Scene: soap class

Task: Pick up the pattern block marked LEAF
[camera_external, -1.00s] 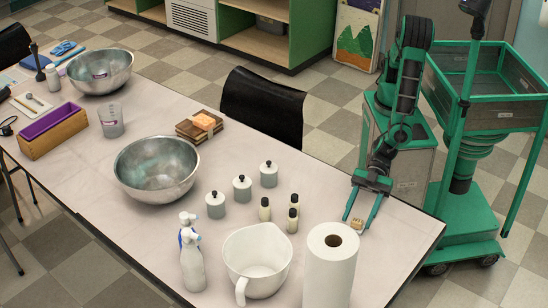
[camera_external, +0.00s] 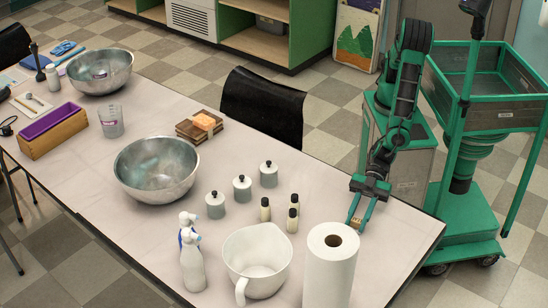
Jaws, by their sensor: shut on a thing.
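The pattern block (camera_external: 357,223) is a small tan wooden piece at the right end of the table, behind the paper towel roll. Its marking is too small to read. My gripper (camera_external: 358,220) reaches down to it from above and behind. Its two green fingers are shut on the block, one on each side. The fingers partly cover the block. I cannot tell whether the block touches the tabletop.
A paper towel roll (camera_external: 330,265) stands just in front of my gripper. The table's right corner (camera_external: 415,235) is clear.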

